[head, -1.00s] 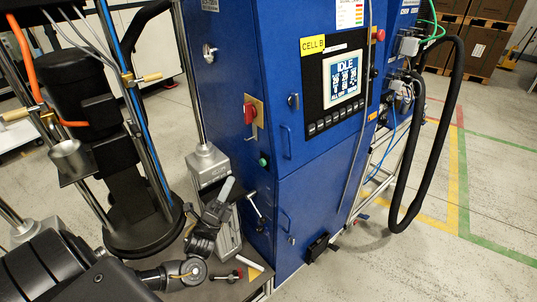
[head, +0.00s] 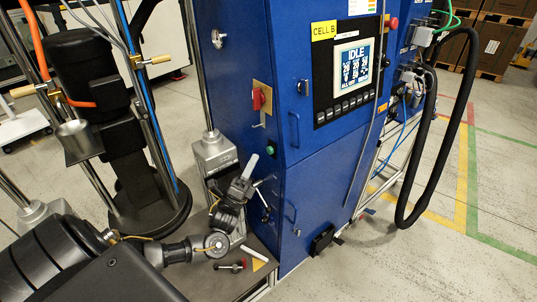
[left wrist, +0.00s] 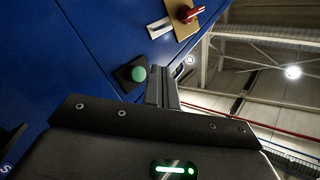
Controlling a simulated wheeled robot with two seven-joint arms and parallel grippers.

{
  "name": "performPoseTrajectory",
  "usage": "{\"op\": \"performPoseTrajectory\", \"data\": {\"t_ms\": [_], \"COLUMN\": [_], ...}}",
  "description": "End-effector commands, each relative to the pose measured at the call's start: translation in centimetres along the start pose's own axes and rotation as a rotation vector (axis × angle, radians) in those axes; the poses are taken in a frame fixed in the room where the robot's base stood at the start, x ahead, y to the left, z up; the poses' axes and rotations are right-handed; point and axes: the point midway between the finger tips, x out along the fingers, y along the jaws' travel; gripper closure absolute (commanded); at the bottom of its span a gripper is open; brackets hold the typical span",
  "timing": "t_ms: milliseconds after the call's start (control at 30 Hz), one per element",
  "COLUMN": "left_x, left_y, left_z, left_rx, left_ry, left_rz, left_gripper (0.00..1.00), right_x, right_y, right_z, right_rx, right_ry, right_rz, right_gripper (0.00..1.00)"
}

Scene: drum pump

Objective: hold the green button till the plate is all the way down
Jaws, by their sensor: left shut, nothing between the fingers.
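The green button (head: 271,149) is on the left face of the blue cabinet, below a red rotary switch (head: 261,98). In the left wrist view the green button (left wrist: 138,74) is round, on a black square mount, just left of the fingertips. My left gripper (head: 251,164) is shut and empty, a little below and left of the button. It looks apart from the button. Its closed fingers (left wrist: 161,86) also show in the left wrist view. A round black plate (head: 150,223) sits low between the steel rods of the pump at left; its underside is hidden. My right gripper is out of view.
The blue cabinet (head: 335,170) carries a screen (head: 354,66) reading IDLE. The red switch (left wrist: 186,12) is above the button in the left wrist view. Open floor is at right.

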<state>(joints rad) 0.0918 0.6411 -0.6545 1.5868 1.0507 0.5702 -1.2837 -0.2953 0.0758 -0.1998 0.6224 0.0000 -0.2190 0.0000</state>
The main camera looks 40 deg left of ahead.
Motion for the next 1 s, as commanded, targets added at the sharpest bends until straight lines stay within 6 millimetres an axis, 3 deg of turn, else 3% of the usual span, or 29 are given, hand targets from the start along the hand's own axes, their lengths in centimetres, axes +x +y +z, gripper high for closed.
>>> {"op": "performPoseTrajectory", "data": {"t_ms": [300, 1000], "left_x": [1.4, 1.5], "left_y": [1.0, 1.1], "left_z": [-1.1, -1.1], "left_rx": [0.000, 0.000], "left_ry": [0.001, 0.001], "left_rz": [0.000, 0.000], "left_gripper": [1.00, 1.00], "right_x": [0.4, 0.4], "right_y": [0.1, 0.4], "right_z": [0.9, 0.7], "right_rx": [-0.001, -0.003], "right_ry": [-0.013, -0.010], "right_rz": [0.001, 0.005], "right_gripper": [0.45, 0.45]}}
